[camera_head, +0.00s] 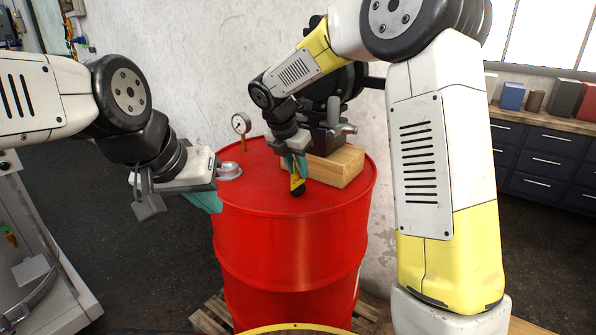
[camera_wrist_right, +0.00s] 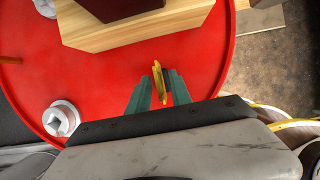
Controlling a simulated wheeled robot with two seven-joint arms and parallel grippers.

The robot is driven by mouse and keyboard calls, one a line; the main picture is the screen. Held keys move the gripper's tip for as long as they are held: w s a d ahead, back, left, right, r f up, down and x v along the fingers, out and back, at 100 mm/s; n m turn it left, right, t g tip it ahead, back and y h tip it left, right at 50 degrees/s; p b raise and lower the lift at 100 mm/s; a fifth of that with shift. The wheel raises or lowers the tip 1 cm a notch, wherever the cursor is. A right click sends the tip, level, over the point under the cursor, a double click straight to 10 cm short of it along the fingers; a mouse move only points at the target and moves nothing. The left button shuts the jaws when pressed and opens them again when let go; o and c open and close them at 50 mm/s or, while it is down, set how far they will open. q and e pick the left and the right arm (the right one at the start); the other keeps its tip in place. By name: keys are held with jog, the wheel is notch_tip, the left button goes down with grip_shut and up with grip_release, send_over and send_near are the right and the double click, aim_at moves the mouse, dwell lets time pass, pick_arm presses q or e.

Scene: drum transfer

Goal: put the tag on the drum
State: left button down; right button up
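The red drum (camera_head: 290,235) stands upright in the middle, and its red lid (camera_wrist_right: 110,80) fills much of the right wrist view. The yellow tag (camera_head: 297,180), with a black end, is at my right gripper (camera_head: 293,165), just above or touching the lid; I cannot tell which. In the right wrist view the tag (camera_wrist_right: 159,82) is edge-on between the teal fingers, which are closed on it. My left gripper (camera_head: 204,200) is beside the drum's left rim; one teal finger shows, and its opening is hidden.
A wooden block (camera_head: 338,166) with a dark machine on it stands at the lid's back. A gauge (camera_head: 241,124) and a white metal cap (camera_head: 229,171) are at the left rim. The lid's front is clear. A wooden pallet (camera_head: 212,318) lies below; dark cabinets (camera_head: 545,160) stand right.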

jog(key=v, duration=1)
jog(key=s+d+r+m+y, duration=0.1)
jog(key=s+d+r+m, duration=0.1)
jog(key=s+d+m, duration=0.35)
jog(key=s+d+f+m+t+y, duration=0.1)
jog(key=s+d+m+y, duration=0.1)
jog(key=s+d+m, duration=0.3)
jog(key=s+d+f+m+t+y, duration=0.1)
jog(key=s+d+m, duration=0.4)
jog(key=s+m, duration=0.9)
jog(key=f+m+y, duration=0.1)
jog(key=m, duration=0.2)
jog(key=shift+f+m, duration=0.2)
jog(key=shift+m, duration=0.15)
jog(key=shift+d, duration=0.15)
